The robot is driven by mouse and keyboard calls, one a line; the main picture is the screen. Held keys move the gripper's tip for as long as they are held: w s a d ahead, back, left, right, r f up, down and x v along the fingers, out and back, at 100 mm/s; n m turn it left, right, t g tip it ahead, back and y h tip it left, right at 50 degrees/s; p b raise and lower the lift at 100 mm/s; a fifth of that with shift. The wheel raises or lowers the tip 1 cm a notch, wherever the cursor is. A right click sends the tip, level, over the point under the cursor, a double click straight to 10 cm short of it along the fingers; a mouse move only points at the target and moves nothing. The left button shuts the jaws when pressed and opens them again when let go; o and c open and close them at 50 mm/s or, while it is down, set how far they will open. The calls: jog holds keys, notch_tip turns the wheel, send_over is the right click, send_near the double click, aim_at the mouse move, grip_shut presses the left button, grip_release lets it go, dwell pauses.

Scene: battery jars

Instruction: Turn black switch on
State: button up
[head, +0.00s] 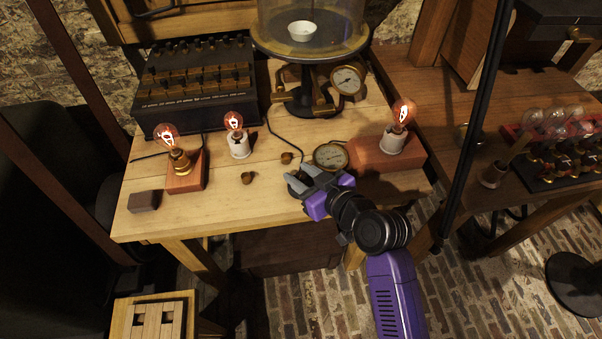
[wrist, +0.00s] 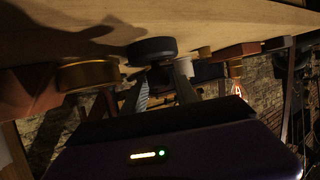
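The black switch (wrist: 152,50) shows in the wrist view as a dark round piece on the wooden tabletop, which appears at the top of that picture. My gripper (head: 302,182) is low over the front of the table in the head view, and there its fingers largely hide the switch. In the wrist view my gripper's two grey fingers (wrist: 160,90) are spread apart, with the switch just beyond and between their tips. I cannot tell whether they touch it. Nothing is held.
A brass gauge (head: 331,155) lies close beside my gripper. Two small brown knobs (head: 248,178) (head: 287,157) are to the left. Lit bulbs stand on a wooden block (head: 186,181), a white base (head: 239,147) and a reddish block (head: 372,158). A glass-domed stand (head: 305,60) is behind.

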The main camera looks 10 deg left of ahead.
grip_shut()
jog(key=p, duration=0.1)
jog(key=m+h+p, duration=0.1)
jog(key=p, duration=0.1)
jog(key=shift+r+t, duration=0.25)
jog(key=shift+t, duration=0.15)
jog(key=m+h+p, duration=0.1)
jog(key=t+h+p, duration=0.1)
jog(key=p, duration=0.1)
jog(key=shift+d+f+m, duration=0.1)
jog(key=shift+f+m, duration=0.1)
jog(key=shift+m, duration=0.2)
jog(key=shift+f, duration=0.1)
jog(key=shift+o, duration=2.2)
grip_release()
